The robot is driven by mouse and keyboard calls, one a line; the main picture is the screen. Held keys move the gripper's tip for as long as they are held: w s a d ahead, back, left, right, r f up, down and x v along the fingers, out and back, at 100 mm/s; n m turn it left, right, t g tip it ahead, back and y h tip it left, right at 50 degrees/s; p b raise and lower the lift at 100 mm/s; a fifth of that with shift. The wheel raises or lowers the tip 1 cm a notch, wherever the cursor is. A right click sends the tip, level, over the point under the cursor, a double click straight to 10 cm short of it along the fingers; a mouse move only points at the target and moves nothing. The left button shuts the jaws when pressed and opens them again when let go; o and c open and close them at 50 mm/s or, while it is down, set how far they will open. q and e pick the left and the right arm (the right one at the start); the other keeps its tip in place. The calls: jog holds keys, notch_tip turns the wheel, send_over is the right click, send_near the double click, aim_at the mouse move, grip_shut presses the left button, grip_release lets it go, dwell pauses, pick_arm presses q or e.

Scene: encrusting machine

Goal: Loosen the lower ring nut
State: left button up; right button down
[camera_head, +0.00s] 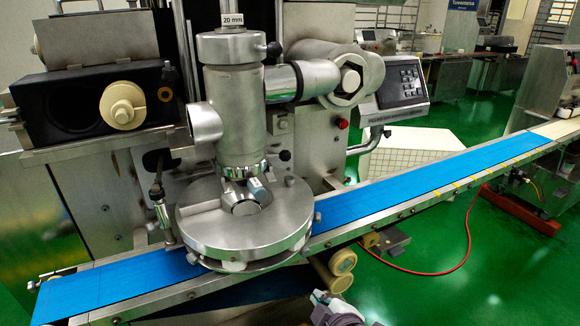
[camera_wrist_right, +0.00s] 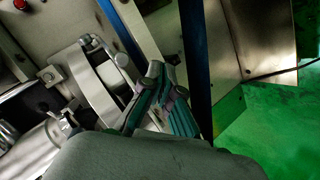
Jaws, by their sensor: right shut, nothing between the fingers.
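The steel machine head (camera_head: 238,115) stands upright above the conveyor. A notched metal ring, which looks like the lower ring nut (camera_head: 240,169), sits around the bottom of its vertical cylinder, above the round steel housing (camera_head: 235,222). My right gripper (camera_head: 321,298) shows at the bottom edge of the head view, well below and to the right of the ring and apart from it. In the right wrist view my right gripper (camera_wrist_right: 158,75) is shut and empty, with the round housing (camera_wrist_right: 98,92) beyond its fingers. I cannot clearly make out the ring there. My left gripper is not in view.
The blue conveyor belt (camera_head: 400,197) runs diagonally beneath the round housing. A side pipe with a large hex nut (camera_head: 347,82) and a control panel (camera_head: 402,86) stand to the right. Rollers (camera_head: 342,263) hang below the belt. Green floor is open at the lower right.

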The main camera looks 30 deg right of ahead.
jog(key=w+r+n+t+h, duration=0.1)
jog(key=w+r+n+t, duration=0.35)
jog(key=r, duration=0.55)
jog(key=n+t, duration=0.4)
send_near(287, 158)
jog(key=p+x, duration=0.2)
jog(key=x, duration=0.5)
jog(key=shift+w+f, duration=0.1)
jog(key=shift+w, duration=0.1)
jog(key=shift+w+d+y+p, duration=0.2)
jog(key=shift+y+p, duration=0.2)
jog(key=shift+p, duration=0.25)
jog(key=shift+w+d+n+y+p, duration=0.55)
jog(key=shift+w+d+y+p, duration=0.25)
jog(key=shift+w+y, duration=0.25)
